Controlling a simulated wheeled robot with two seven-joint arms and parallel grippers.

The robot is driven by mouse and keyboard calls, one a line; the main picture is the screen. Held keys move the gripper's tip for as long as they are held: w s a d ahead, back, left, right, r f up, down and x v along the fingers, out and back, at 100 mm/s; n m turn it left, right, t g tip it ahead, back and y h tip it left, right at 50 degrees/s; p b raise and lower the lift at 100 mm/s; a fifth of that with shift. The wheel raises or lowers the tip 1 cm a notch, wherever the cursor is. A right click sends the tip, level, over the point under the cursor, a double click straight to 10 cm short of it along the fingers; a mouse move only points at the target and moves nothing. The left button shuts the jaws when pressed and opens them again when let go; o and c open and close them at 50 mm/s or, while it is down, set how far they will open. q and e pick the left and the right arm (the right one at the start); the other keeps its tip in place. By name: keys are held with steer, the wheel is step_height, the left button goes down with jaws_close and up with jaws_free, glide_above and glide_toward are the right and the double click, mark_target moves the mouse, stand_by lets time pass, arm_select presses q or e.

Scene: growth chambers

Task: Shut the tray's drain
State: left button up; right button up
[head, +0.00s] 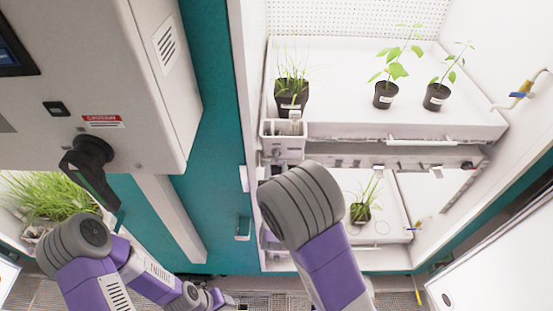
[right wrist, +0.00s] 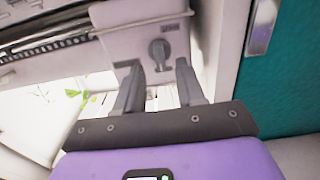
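The tray (head: 335,118) is a white shelf-like tray holding potted plants in the growth chamber. At its front left corner is a white box (head: 283,145), also in the right wrist view (right wrist: 120,42). On the box's face is a dark grey drain knob (right wrist: 161,50) with a narrow tail hanging down. My right gripper (right wrist: 160,68) is open and empty, its two fingertips just below and to either side of the knob. I cannot tell whether they touch it. In the head view my right arm hides this gripper. My left arm is at the lower left; its fingers do not show.
A lower tray (head: 395,225) with one potted plant (head: 362,207) is under the upper one. A cabinet with a black rotary handle (head: 88,165) stands at left. A teal panel (right wrist: 282,75) with a metal fitting (right wrist: 261,25) is right of my right gripper.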

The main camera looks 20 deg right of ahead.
mark_target(277, 155)
steer(key=shift+x, duration=1.45)
jaws_close()
